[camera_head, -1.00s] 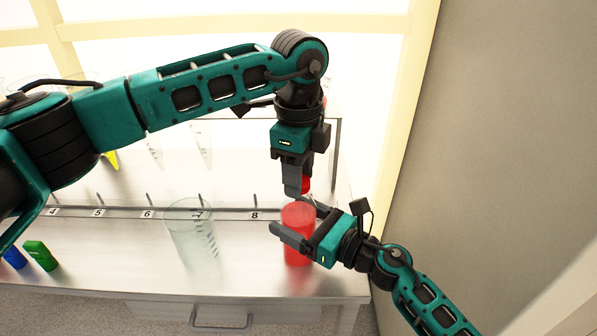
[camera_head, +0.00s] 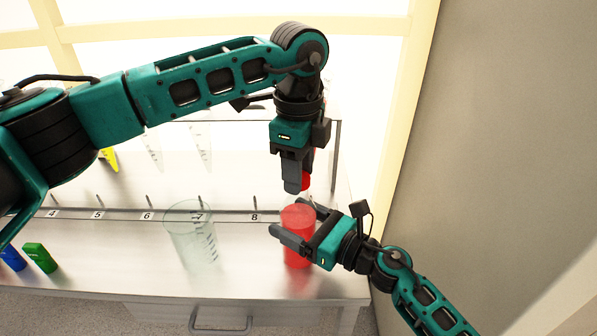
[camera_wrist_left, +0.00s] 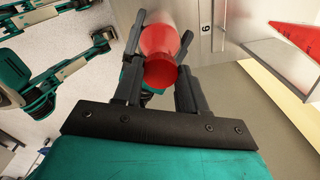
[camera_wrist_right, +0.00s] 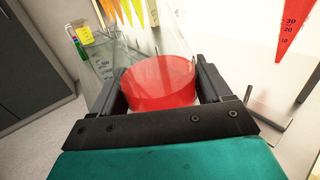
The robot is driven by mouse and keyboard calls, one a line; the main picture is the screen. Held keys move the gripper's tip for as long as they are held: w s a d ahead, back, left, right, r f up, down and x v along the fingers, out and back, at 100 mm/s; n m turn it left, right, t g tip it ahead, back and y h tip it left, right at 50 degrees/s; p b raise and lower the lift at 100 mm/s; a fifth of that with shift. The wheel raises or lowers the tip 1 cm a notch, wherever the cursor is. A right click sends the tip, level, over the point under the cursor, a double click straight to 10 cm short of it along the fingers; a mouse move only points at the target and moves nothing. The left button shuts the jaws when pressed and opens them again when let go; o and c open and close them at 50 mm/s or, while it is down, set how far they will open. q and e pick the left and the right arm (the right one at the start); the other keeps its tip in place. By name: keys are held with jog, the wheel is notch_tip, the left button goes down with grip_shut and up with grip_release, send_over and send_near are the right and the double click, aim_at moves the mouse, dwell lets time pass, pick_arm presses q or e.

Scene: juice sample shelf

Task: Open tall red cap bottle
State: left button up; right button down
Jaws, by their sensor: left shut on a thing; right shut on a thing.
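The tall bottle (camera_head: 298,240) stands upright on the metal counter, with red liquid in its clear body. My right gripper (camera_head: 290,217) is shut around its body from the right; in the right wrist view the red liquid (camera_wrist_right: 158,86) lies between the fingers. My left gripper (camera_head: 299,186) points down from above, shut on the red cap (camera_head: 306,181). In the left wrist view the cap (camera_wrist_left: 160,73) is between the fingers, in line with the bottle. The fingers hide part of the neck, so I cannot tell whether the cap is loose.
A clear empty beaker (camera_head: 190,235) stands left of the bottle. A green block-like item (camera_head: 40,257) and a blue one (camera_head: 13,259) are at the far left. A numbered shelf edge (camera_head: 175,215) runs behind, and a grey wall (camera_head: 510,120) is on the right.

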pick_arm(q)
jog(key=shift+r, duration=0.5)
jog(key=shift+r, duration=2)
pick_arm(e)
grip_release()
